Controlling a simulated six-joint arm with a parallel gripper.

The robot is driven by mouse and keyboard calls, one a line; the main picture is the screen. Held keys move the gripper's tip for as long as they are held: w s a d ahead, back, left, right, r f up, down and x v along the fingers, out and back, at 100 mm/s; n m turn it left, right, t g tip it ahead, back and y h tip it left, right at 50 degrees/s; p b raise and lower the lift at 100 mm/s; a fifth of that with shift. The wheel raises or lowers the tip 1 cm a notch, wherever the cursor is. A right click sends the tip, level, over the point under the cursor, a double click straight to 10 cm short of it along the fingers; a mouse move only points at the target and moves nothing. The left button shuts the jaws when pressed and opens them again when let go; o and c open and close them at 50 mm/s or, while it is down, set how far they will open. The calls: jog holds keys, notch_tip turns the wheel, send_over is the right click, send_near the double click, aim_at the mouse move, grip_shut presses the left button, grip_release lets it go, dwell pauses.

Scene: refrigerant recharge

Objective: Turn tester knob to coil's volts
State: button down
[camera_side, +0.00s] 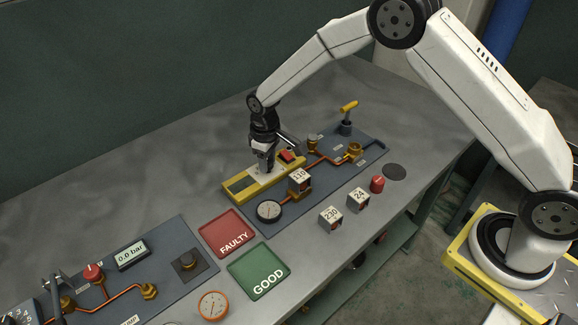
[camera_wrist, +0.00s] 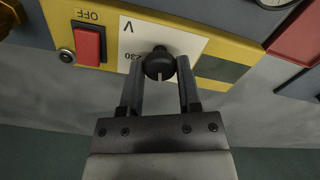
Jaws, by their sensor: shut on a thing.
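The yellow tester (camera_side: 237,192) lies on the bench at the back edge of a blue-grey panel. In the wrist view its white dial plate (camera_wrist: 132,38) shows "V" and "230" upside down. The black knob (camera_wrist: 160,66) sits between the two fingers of my gripper (camera_wrist: 161,72), which is shut on it. The knob's pale pointer line points toward the bottom of the picture, toward my gripper. Other dial numbers are hidden. In the side view my gripper (camera_side: 265,168) points down at the tester. A coil (camera_side: 299,183), seemingly marked "110", sits on the panel's copper pipework.
Coils marked "230" (camera_side: 331,219) and "24" (camera_side: 358,200) and a red cap (camera_side: 377,184) stand on the bench. A red FAULTY tray (camera_side: 226,226) and green GOOD tray (camera_side: 258,265) lie in front. The tester's red switch (camera_wrist: 89,45) is beside the dial, near "OFF".

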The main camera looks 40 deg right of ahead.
aim_at(269, 163)
jog(key=m, duration=0.7)
dwell(0.4)
jog(key=shift+c, duration=1.5)
grip_release()
jog(key=shift+r, duration=0.1)
jog(key=shift+r, duration=3.8)
jog(key=shift+s+d, duration=0.1)
jog(key=shift+s, duration=0.05)
